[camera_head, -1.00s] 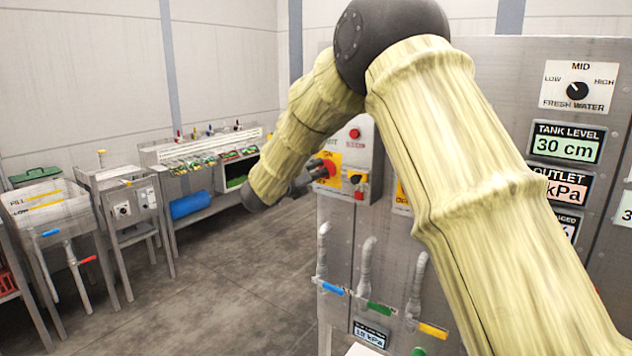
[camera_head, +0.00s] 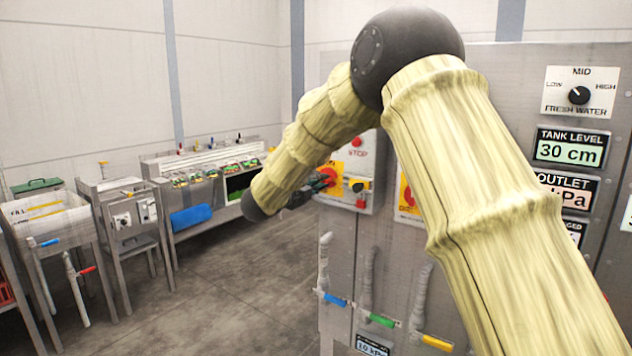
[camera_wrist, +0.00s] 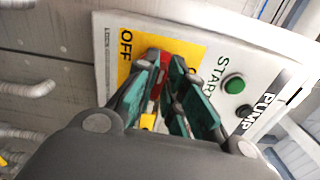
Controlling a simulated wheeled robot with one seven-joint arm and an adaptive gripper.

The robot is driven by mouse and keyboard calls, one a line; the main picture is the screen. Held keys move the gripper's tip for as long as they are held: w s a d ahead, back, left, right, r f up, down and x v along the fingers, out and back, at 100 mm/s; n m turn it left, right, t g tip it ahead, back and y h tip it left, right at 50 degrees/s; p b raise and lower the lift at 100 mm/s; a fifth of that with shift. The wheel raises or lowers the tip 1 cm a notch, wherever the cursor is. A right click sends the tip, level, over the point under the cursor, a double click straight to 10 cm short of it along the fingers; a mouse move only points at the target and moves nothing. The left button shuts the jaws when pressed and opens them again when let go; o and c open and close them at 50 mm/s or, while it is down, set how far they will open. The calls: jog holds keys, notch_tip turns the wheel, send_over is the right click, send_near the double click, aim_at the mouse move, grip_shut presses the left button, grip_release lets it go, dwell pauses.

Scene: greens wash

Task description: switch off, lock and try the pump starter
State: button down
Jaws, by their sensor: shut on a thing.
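The pump starter is a pale box (camera_head: 362,165) on the left end of the steel panel, with a red STOP button (camera_head: 356,142). Its red rotary handle (camera_head: 331,179) sits on a yellow plate. In the wrist view, the plate reads OFF (camera_wrist: 126,50), with a green START button (camera_wrist: 234,85) beside it. My gripper (camera_head: 318,184) is at the handle. Its teal fingers (camera_wrist: 168,75) are shut on the red handle, which is mostly hidden between them; its exact angle is unclear. A small yellow-and-black part (camera_head: 354,185) with a red piece (camera_head: 361,201) sits right of the handle.
A second yellow switch plate (camera_head: 406,200) is close on the right, partly behind my arm. Below are pipes with blue (camera_head: 335,299), green (camera_head: 381,320) and yellow (camera_head: 437,343) valve handles. Benches and a sink stand at left; the floor between is clear.

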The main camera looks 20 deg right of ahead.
jog(key=shift+f+n, duration=0.2)
jog(key=shift+n, duration=0.4)
jog(key=c, duration=1.5)
grip_release()
jog(key=shift+s+a+r, duration=0.1)
jog(key=v, duration=1.1)
jog(key=shift+s+a, duration=0.3)
